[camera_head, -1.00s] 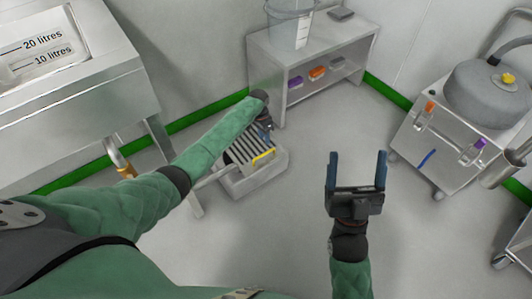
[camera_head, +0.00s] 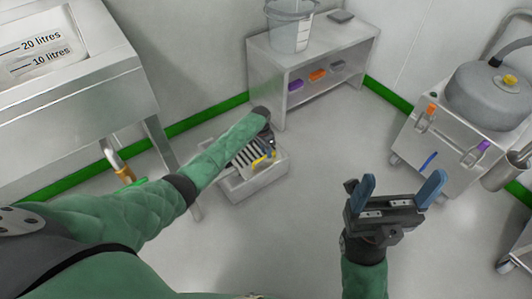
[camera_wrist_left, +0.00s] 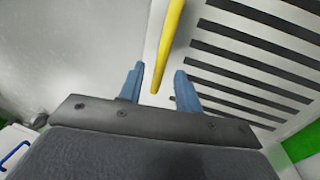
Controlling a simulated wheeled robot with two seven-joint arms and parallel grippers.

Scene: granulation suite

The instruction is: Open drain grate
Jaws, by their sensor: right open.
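The drain grate (camera_head: 240,161) is a pale slatted panel with dark slots, over a grey drain box (camera_head: 262,183) on the floor. My left forearm hides part of it, and I cannot tell whether it is raised. Its yellow handle (camera_head: 259,161) is at the near right side. My left gripper (camera_head: 268,151) is at the handle. In the left wrist view the blue fingers (camera_wrist_left: 157,82) are apart, with the yellow bar (camera_wrist_left: 170,40) reaching between them and gaps visible on both sides. My right gripper (camera_head: 402,182) is open and empty, well right of the grate.
A steel shelf unit (camera_head: 312,57) with a clear bucket (camera_head: 290,27) stands behind the drain. A steel basin (camera_head: 105,90) is at the left. A wheeled machine (camera_head: 450,130) stands at the right. The floor between the drain and that machine is clear.

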